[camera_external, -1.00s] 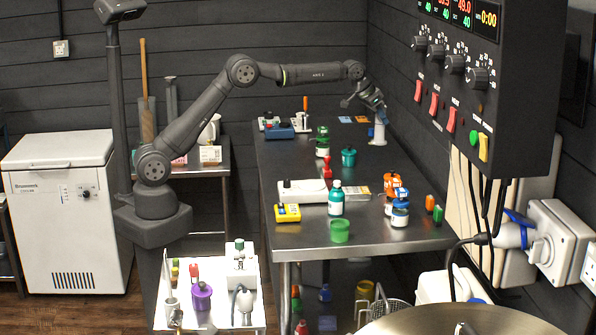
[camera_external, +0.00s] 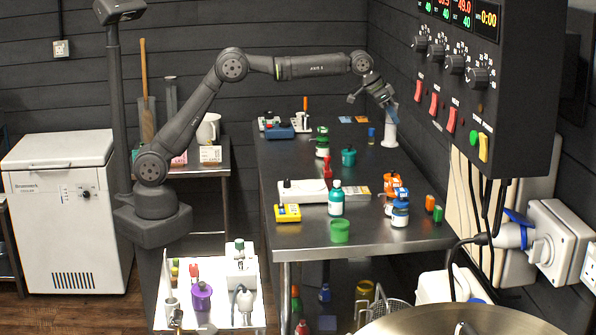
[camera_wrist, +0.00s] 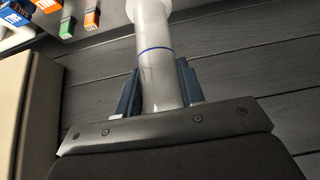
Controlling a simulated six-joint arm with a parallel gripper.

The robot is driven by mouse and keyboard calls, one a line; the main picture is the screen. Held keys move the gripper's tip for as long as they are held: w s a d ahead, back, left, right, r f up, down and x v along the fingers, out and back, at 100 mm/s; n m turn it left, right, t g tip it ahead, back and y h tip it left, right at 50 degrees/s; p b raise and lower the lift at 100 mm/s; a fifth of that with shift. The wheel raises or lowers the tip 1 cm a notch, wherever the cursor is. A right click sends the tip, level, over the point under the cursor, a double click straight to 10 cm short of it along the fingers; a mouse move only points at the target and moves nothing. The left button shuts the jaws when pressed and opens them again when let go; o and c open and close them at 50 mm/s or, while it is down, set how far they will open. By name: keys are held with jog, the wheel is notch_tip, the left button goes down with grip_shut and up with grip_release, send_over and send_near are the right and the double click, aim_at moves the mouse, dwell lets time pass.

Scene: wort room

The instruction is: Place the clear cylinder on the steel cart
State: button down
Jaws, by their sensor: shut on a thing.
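The clear cylinder (camera_external: 390,131) is a tall, pale, translucent tube with a wider foot, over the far right part of the bench. My gripper (camera_external: 388,103) is shut on its upper part. In the wrist view the cylinder (camera_wrist: 158,65), with a blue ring around it, stands between the two dark blue fingers of my gripper (camera_wrist: 160,92). It hangs roughly upright, and a gap to the bench is hard to judge. The steel cart (camera_external: 259,322) is at the lower left of the external view, with a purple container and white apparatus on it.
The steel bench (camera_external: 290,238) holds several bottles, a green cup (camera_external: 340,231) and a yellow meter (camera_external: 287,213). A black control panel (camera_external: 490,90) hangs close to the right of my gripper. The cart top looks crowded, with small bare strips near its edges.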

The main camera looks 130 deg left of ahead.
jog(key=w+d+r+m+t+h, duration=0.15)
jog(key=w+d, duration=0.35)
jog(key=d, duration=1.5)
jog(key=w+d+r+m+h, duration=0.1)
jog(key=w+d+m, duration=0.3)
jog(key=d, duration=1.6)
jog(key=s+d+m, duration=0.1)
jog(key=s+d, duration=0.1)
jog(key=d, duration=1.4)
jog(key=s+d+f+m+h, duration=0.1)
jog(key=s+d+m, duration=0.1)
jog(key=s+d, duration=0.75)
jog(key=s+d+m+h, duration=0.2)
jog(key=s+d, duration=0.4)
jog(key=d, duration=0.6)
jog(key=s+d+f+m+h, duration=0.15)
jog(key=s+d, duration=0.35)
jog(key=s, duration=0.5)
jog(key=s+d+f+m, duration=0.2)
jog(key=s+d, duration=0.3)
jog(key=s, duration=0.4)
notch_tip(320, 180, down, 12)
jog(key=f, duration=0.1)
jog(key=w+a+f, duration=0.5)
jog(key=w+f, duration=0.5)
jog(key=shift+w+a+f, duration=0.2)
jog(key=shift+w+f, duration=0.05)
